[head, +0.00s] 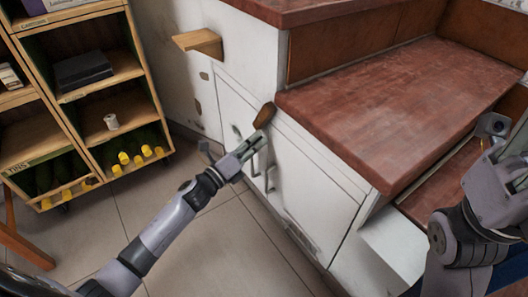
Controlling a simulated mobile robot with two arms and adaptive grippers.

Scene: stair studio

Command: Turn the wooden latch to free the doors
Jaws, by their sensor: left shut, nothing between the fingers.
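The wooden latch (264,115) is a small brown block at the top of the white cabinet front, by the seam between the doors. It is tilted, its upper end leaning right. The left door (232,108) and the right door (312,190) look shut. My left gripper (258,138) is shut and empty, its tips just below the latch; I cannot tell whether they touch it. The gripper partly hides the seam and the door handles (270,178). My right arm shows at the right edge, but I cannot make out its fingers.
A red-brown stair tread (400,105) overhangs the right door. A small wooden ledge (198,42) juts from the white wall at upper left. An open shelf (145,75) with yellow-capped bottles (124,158) stands at left. The tiled floor (215,240) before the doors is clear.

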